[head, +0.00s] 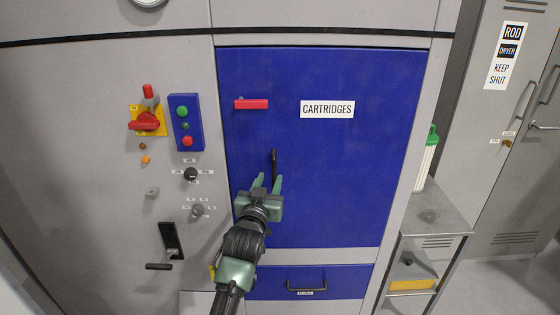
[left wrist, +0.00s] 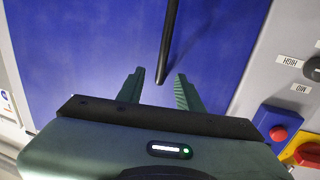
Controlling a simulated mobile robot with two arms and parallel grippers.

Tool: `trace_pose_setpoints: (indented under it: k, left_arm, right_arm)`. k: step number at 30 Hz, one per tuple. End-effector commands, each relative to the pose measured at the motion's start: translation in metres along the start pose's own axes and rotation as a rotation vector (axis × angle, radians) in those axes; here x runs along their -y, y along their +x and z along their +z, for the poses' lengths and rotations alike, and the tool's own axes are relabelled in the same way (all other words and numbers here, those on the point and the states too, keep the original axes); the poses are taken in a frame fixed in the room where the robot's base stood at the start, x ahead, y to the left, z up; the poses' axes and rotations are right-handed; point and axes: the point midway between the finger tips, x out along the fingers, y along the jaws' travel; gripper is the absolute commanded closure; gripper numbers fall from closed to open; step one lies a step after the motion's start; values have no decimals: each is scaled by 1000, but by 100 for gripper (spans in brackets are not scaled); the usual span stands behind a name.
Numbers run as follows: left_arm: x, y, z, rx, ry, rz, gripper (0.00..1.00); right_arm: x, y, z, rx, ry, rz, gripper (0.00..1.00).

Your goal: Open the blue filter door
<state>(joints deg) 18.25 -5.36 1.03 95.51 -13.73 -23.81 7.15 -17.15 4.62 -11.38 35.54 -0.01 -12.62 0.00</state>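The blue door (head: 330,190), labelled "CARTRIDGES", is closed flush in the grey cabinet front; it also fills much of the left wrist view (left wrist: 85,50). A black bar handle (head: 274,160) stands upright on its left part. A red latch (head: 251,104) lies level near its upper left edge. My left gripper (head: 267,183) is open in front of the door, just below the handle. In the left wrist view the lower end of the handle (left wrist: 169,40) shows between the open fingertips (left wrist: 160,82); I cannot tell the depth gap. My right gripper is out of view.
Left of the door are a red rotary switch (head: 146,121), a blue button box (head: 186,122), knobs and a black lever (head: 171,241). A blue drawer (head: 340,282) is below. A metal side table (head: 432,213) with a green-capped bottle (head: 427,160) stands at right, before grey lockers.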

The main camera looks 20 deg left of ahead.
Motion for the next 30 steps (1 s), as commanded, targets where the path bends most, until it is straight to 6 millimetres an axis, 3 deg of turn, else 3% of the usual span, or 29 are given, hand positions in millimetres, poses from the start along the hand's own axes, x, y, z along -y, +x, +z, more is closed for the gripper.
trace_pose_setpoints:
  k: [15, 28, 30]
  left_arm:
    - [0, 67, -1, 0, 0, 0, 64]
    - [0, 76, 1, 0, -1, 1, 64]
    - [0, 76, 1, 0, 0, 1, 83]
  right_arm:
    - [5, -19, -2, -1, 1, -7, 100]
    - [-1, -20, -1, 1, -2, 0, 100]
    - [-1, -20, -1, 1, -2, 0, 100]
